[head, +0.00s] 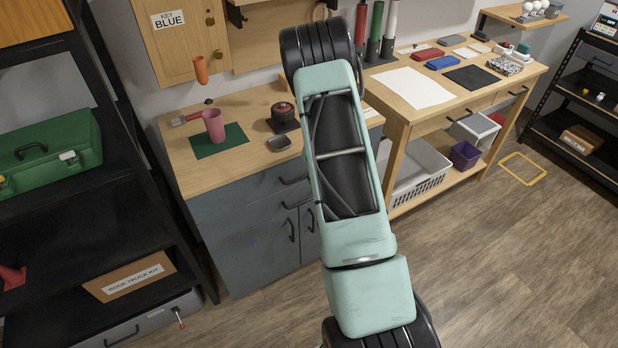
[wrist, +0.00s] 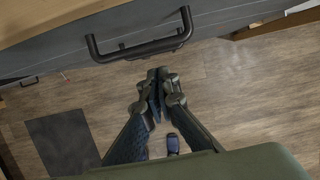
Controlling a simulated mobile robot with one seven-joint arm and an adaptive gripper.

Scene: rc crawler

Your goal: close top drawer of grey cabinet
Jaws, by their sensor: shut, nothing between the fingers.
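The grey cabinet (head: 243,245) stands under a wooden worktop in the head view, left of my arm. Its top drawer (head: 250,195) has a dark bar handle (head: 294,180), and my arm hides the right part of the front. No open drawer interior shows, and I cannot tell how far out the drawer is. In the wrist view the grey drawer front (wrist: 225,22) and its black handle (wrist: 140,46) cross the top. My gripper (wrist: 158,76) is shut and empty, with its fingertips just below the handle in that picture, apparently apart from it. The head view hides the gripper.
A dark shelf unit (head: 90,225) stands at left, a wooden workbench (head: 440,125) at right. Open wood floor (head: 510,260) lies at front right.

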